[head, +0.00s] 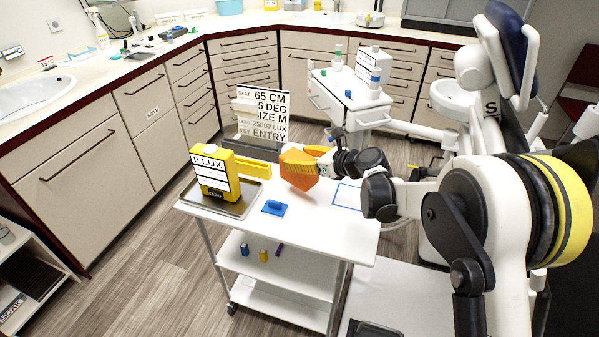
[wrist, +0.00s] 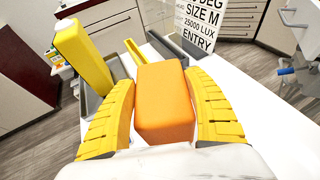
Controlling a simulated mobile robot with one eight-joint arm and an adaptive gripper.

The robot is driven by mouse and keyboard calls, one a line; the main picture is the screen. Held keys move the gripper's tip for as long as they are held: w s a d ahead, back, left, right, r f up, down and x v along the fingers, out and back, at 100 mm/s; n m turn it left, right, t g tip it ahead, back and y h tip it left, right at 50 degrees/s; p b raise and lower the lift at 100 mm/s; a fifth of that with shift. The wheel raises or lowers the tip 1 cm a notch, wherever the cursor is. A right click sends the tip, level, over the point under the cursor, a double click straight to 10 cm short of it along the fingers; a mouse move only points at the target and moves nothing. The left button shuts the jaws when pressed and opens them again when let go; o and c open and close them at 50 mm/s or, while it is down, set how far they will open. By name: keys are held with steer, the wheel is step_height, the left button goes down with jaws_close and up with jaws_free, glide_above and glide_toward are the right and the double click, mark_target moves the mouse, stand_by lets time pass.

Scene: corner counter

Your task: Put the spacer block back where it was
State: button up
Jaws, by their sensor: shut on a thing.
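The spacer block appears to be the orange block (wrist: 165,103) in the wrist view. It sits between the two ribbed yellow fingers of my gripper (wrist: 163,105), which is shut on it. In the head view my gripper (head: 300,168) is over the white cart top (head: 320,231), right of the yellow lux meter. A blue-outlined rectangle (head: 347,195) is marked on the cart top to the right of my gripper, partly covered by my arm. I cannot tell whether the block touches the cart.
A yellow "0 LUX" box (head: 215,174) stands on a grey tray (head: 226,207) at the cart's left. A small blue piece (head: 274,208) lies near the front edge. A sign (head: 262,115) stands behind. Small items lie on the shelf (head: 270,270) below. The front right of the cart top is clear.

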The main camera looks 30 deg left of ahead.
step_height(320, 180, down, 4)
steer(key=shift+f+b, duration=0.1)
steer(key=shift+b, duration=0.9)
steer(key=shift+r, duration=0.2)
steer(key=shift+f, duration=0.1)
steer(key=o, duration=1.3)
